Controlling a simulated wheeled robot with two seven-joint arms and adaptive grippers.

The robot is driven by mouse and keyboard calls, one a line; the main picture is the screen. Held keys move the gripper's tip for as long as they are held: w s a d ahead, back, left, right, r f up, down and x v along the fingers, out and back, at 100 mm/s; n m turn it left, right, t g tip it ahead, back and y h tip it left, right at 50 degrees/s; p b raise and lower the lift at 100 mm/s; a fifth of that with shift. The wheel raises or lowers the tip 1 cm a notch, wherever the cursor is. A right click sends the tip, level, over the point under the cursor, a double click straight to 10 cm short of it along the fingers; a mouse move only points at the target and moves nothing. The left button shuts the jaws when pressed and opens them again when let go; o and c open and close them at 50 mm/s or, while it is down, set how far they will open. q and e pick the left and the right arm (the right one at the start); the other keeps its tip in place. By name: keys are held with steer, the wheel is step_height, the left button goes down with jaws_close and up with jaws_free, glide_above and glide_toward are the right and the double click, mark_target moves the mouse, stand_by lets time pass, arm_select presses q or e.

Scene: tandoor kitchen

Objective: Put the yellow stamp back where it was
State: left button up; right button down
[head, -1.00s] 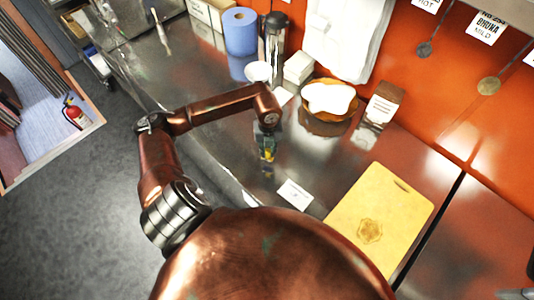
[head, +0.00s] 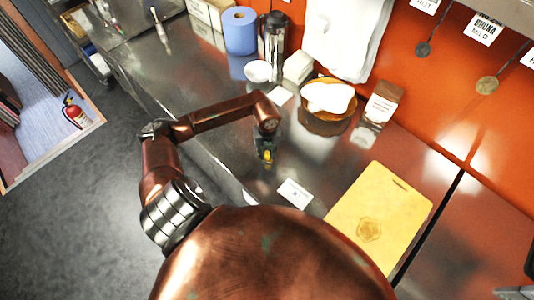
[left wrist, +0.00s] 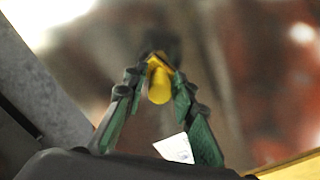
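The yellow stamp (head: 267,157) is between the fingertips of my left gripper (head: 265,148), over the steel counter. In the left wrist view the stamp (left wrist: 159,84) shows as a rounded yellow shape, with the green-padded fingers of my left gripper (left wrist: 160,78) closed against its two sides. Its far end is dark and blurred. I cannot tell whether its bottom touches the counter. My right gripper is not in view.
A white card (head: 295,193) lies on the counter just in front. A yellow cutting board (head: 380,215) is to the right. A bread bowl (head: 328,103), a brown carton (head: 383,102), a small white bowl (head: 257,72) and a blue roll (head: 239,32) stand behind. Counter left of the gripper is clear.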

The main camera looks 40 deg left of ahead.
mark_target(267, 152)
arm_select(q)
steer(key=shift+o, duration=0.9)
steer(key=shift+r, duration=0.15)
steer(key=shift+r, duration=0.3)
step_height(267, 152, up, 10)
steer(key=shift+r+b, duration=0.2)
steer(key=shift+b, duration=0.45)
steer(key=shift+r, duration=0.6)
